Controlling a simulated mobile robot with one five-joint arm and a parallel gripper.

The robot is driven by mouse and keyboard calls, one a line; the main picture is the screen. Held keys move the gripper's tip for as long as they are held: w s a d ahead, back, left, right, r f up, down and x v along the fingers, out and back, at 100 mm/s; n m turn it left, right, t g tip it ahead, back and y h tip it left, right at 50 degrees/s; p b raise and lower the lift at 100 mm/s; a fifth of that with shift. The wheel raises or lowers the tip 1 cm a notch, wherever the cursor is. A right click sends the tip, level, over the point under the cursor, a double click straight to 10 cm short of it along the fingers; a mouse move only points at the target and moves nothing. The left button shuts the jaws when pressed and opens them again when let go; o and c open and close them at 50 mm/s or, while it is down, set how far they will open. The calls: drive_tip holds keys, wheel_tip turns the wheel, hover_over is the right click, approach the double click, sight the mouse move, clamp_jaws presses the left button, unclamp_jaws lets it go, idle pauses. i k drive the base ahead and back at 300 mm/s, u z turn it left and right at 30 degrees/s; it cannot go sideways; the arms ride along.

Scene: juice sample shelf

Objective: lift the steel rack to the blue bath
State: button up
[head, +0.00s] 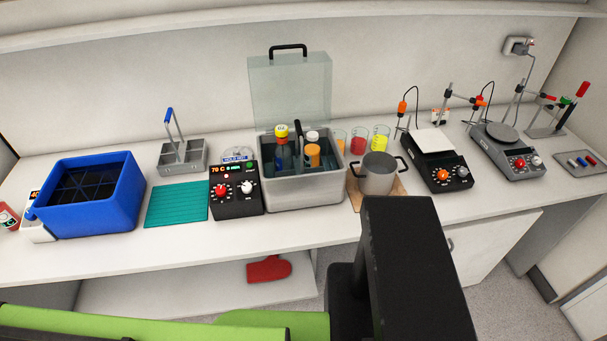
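A steel rack (193,157) with an upright post and a blue-tipped handle stands on the bench behind the teal mat. Its compartments look empty. A second rack with a dark upright handle (298,145) sits inside the grey water bath (305,192) among several capped bottles; its lower part is hidden by the bath wall. The blue bath (107,208) stands at the left of the bench, open on top, with a dark divided interior. My black arm rises at the lower middle right, in front of the bench. My gripper's fingertips do not show.
The teal mat (176,204) lies between blue bath and control box (236,192). A clear lid (290,88) stands raised behind the grey bath. A steel pot (378,175), beakers and hotplates (437,160) fill the right. A red mitt (269,269) lies on the lower shelf.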

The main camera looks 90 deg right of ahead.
sight(298, 167)
drive_tip(key=i, duration=0.95)
drive_tip(key=u, duration=0.05)
